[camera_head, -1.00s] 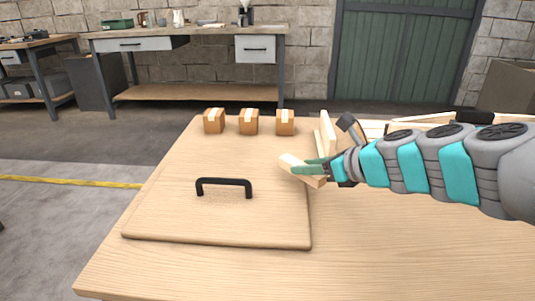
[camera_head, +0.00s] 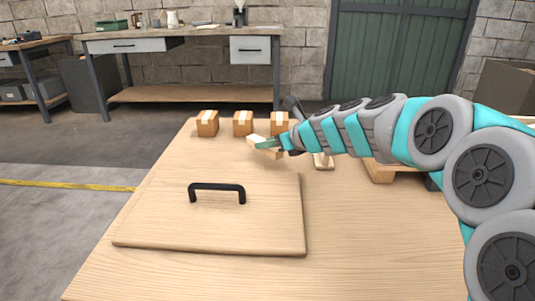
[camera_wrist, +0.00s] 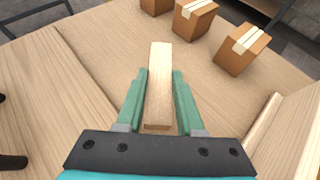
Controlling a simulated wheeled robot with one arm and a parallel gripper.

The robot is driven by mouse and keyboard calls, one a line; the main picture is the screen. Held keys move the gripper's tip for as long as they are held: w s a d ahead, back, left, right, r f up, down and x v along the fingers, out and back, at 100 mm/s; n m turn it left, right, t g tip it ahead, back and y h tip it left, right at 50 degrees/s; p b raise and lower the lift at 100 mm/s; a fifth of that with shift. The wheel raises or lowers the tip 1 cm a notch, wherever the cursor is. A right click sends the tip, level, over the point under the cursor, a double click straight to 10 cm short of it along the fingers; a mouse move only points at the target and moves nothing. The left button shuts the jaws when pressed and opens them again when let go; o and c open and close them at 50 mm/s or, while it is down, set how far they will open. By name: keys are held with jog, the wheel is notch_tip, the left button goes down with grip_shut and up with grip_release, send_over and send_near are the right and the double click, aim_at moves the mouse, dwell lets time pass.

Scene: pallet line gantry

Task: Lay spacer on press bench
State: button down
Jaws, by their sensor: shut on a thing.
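The spacer is a short pale wooden block (camera_wrist: 159,75); it also shows in the head view (camera_head: 257,141). My gripper (camera_wrist: 160,92), with green fingers, is shut on it, one finger on each side, and the block's far end points out ahead. In the head view my gripper (camera_head: 268,146) is over the back part of a pale wooden bench (camera_head: 390,245), just in front of the right-hand box. I cannot tell how high the spacer is above the surface, or whether this bench is the press bench.
A flat wooden board with a black handle (camera_head: 216,188) lies on the bench at front left. Three small taped boxes (camera_head: 242,123) stand in a row along the back. A wooden piece (camera_head: 323,161) stands right of my gripper. The bench's front right is clear.

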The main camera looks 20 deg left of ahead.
aim_at(267, 154)
jog(key=shift+w+a+f, duration=0.1)
jog(key=shift+a+f, duration=0.1)
jog(key=shift+f, duration=0.1)
jog(key=shift+f+b, duration=0.35)
jog(key=shift+f, duration=1.1)
jog(key=shift+f, duration=0.15)
jog(key=c, duration=0.5)
grip_release()
jog(key=shift+c, duration=0.2)
